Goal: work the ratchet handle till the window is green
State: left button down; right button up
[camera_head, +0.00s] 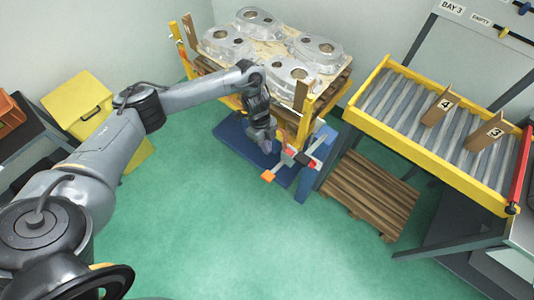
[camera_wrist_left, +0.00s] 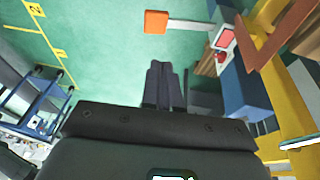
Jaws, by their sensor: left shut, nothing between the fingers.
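The ratchet handle is a pale bar with an orange end block (camera_head: 268,176), sticking out low at the front of the casting stand. In the left wrist view the orange block (camera_wrist_left: 156,22) and its bar lie beyond the fingertips, apart from them. The window (camera_wrist_left: 226,38) shows red in a pale frame beside the bar's inner end. My left gripper (camera_head: 267,149) points down, just above and behind the orange block. Its fingers (camera_wrist_left: 165,72) are together with nothing between them. My right gripper is in neither view.
Castings (camera_head: 260,22) sit on a pallet in the stand with yellow posts (camera_head: 304,122). A blue base (camera_head: 236,137) lies below. To the right are a wooden pallet (camera_head: 368,195) and a yellow-sided roller conveyor (camera_head: 430,156). Green floor in front is clear.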

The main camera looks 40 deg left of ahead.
aim_at(270, 176)
pick_arm(q)
jog(key=x, duration=0.4)
jog(key=b+x, duration=0.1)
jog(key=x, duration=0.3)
jog(key=a+x, duration=0.1)
jog(key=x, duration=0.3)
jog(key=shift+s+d+f+b, duration=0.15)
jog(key=shift+s+f+b, duration=0.25)
jog(key=shift+s+f, duration=0.1)
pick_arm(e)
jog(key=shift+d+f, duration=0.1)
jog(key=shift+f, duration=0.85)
